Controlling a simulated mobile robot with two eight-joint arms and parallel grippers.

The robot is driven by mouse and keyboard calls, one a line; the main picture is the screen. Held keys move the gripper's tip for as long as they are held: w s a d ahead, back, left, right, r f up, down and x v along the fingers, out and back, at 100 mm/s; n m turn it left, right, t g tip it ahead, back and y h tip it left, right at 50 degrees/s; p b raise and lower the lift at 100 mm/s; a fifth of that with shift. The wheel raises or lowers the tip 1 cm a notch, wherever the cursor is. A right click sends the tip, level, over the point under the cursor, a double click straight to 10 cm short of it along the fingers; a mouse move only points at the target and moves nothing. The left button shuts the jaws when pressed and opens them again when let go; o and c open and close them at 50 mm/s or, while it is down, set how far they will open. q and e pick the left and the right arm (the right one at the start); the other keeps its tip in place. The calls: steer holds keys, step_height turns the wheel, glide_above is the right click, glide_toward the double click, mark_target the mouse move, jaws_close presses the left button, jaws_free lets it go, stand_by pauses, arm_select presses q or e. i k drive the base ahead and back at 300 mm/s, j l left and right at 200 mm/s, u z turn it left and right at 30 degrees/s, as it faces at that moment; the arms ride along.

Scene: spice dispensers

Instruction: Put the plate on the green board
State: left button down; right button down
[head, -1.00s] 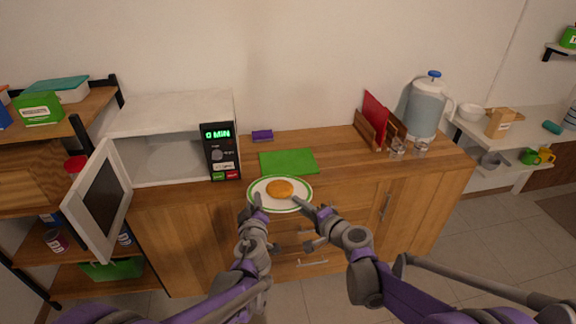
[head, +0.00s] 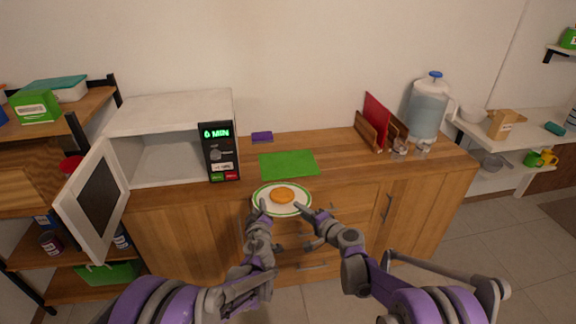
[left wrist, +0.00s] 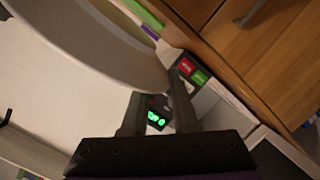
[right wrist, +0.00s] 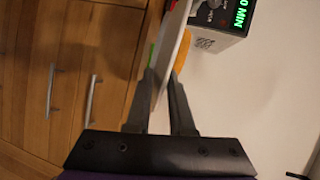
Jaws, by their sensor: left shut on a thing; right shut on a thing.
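The white plate (head: 262,194) with a green rim carries a round orange-brown food item (head: 283,195) and is held in front of the counter's front edge in the head view. My left gripper (head: 264,207) is shut on the plate's near left rim; the plate's pale underside (left wrist: 110,45) fills the upper left of the left wrist view. My right gripper (head: 301,208) is shut on the plate's near right rim; the right wrist view shows the plate (right wrist: 172,62) edge-on between the fingers. The green board (head: 289,163) lies flat and bare on the counter beyond the plate.
The microwave (head: 170,115) stands left of the board with its door (head: 93,200) open. A purple sponge-like block (head: 262,137) lies behind the board. A wooden rack with a red board (head: 375,120), glasses (head: 399,148) and a water dispenser (head: 428,108) stand right. Counter right of the board is clear.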

mark_target(297, 171)
steer(key=i, duration=1)
